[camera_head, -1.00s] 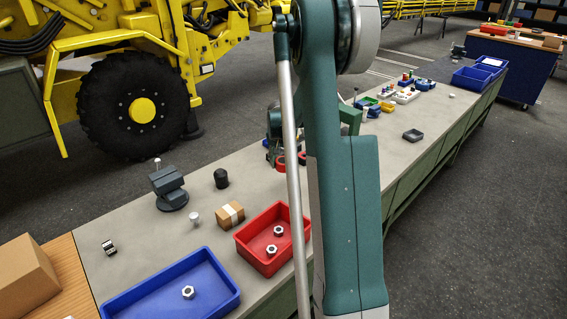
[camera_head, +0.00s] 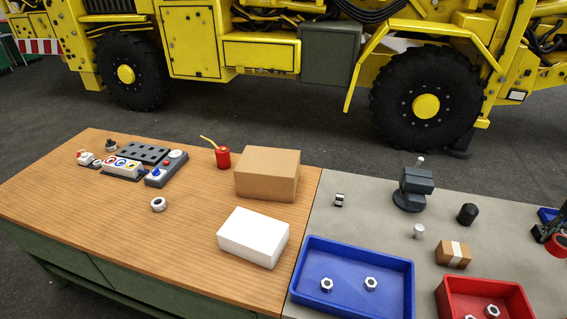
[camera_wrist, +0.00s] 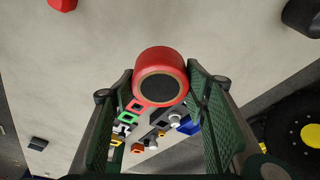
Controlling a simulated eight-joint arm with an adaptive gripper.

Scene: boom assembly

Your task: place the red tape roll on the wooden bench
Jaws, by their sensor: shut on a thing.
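The red tape roll (camera_wrist: 160,68) is between the two green-padded fingers of my gripper (camera_wrist: 160,82) in the wrist view. The fingers are shut on its sides, and its round dark face points to the camera. In the head view, the tape roll (camera_head: 558,243) shows at the right edge with part of my gripper (camera_head: 543,232), above the grey bench. The wooden bench (camera_head: 110,225) fills the left of the head view, well away from my gripper.
On the wooden bench stand a cardboard box (camera_head: 267,174), a white box (camera_head: 253,237), a red oil can (camera_head: 223,158), a nut (camera_head: 158,204) and control boxes (camera_head: 165,168). Its front left is bare. A blue bin (camera_head: 400,300), a red bin (camera_head: 515,295) and a vice (camera_head: 413,188) are on the grey bench.

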